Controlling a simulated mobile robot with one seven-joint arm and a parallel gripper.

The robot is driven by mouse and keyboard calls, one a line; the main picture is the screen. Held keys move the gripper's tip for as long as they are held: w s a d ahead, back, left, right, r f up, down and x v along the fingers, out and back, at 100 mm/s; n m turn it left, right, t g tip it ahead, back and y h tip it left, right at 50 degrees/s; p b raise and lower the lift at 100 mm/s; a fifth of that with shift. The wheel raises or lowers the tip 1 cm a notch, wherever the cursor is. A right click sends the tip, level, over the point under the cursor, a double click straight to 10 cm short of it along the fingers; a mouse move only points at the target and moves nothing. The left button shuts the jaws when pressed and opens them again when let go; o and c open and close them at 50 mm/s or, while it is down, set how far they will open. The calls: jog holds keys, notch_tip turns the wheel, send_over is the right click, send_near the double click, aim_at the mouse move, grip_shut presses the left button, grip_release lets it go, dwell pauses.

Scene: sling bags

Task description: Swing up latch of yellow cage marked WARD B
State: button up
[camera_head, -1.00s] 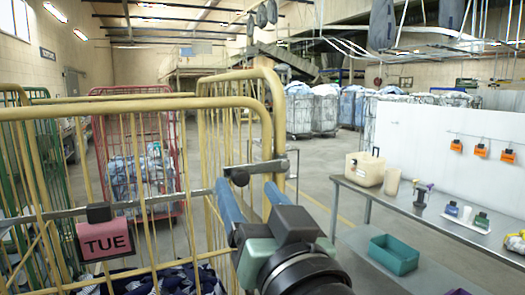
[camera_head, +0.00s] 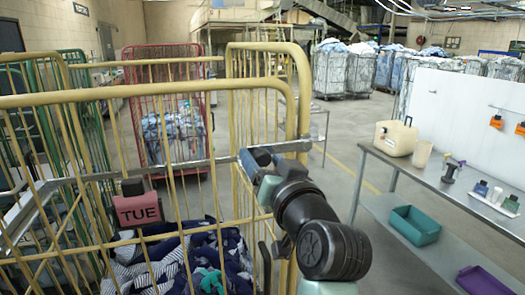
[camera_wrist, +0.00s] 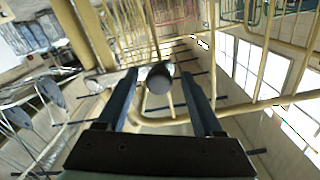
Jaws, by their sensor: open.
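A yellow wire cage (camera_head: 100,97) fills the left of the head view, with a pink tag reading TUE (camera_head: 138,211) on its front. No WARD B marking is readable. A grey metal latch bar (camera_head: 205,163) crosses the cage front, with a dark round knob (camera_head: 262,156) near its right end. My gripper (camera_head: 252,166) is at this knob, its blue fingers partly hidden by my wrist. In the wrist view the two fingers of my gripper (camera_wrist: 160,80) are apart, and the dark knob (camera_wrist: 159,76) shows between their tips. I cannot tell whether they touch it.
Dark blue and striped laundry (camera_head: 185,262) lies in the cage. A red cage (camera_head: 165,75) stands behind and green cages (camera_head: 78,75) stand at left. A metal table (camera_head: 440,180) with a beige canister (camera_head: 396,137) and a teal bin (camera_head: 415,224) is at right. Floor between is open.

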jog(key=shift+w+a, duration=0.1)
jog(key=shift+w, duration=0.3)
grip_shut()
dwell(1.3)
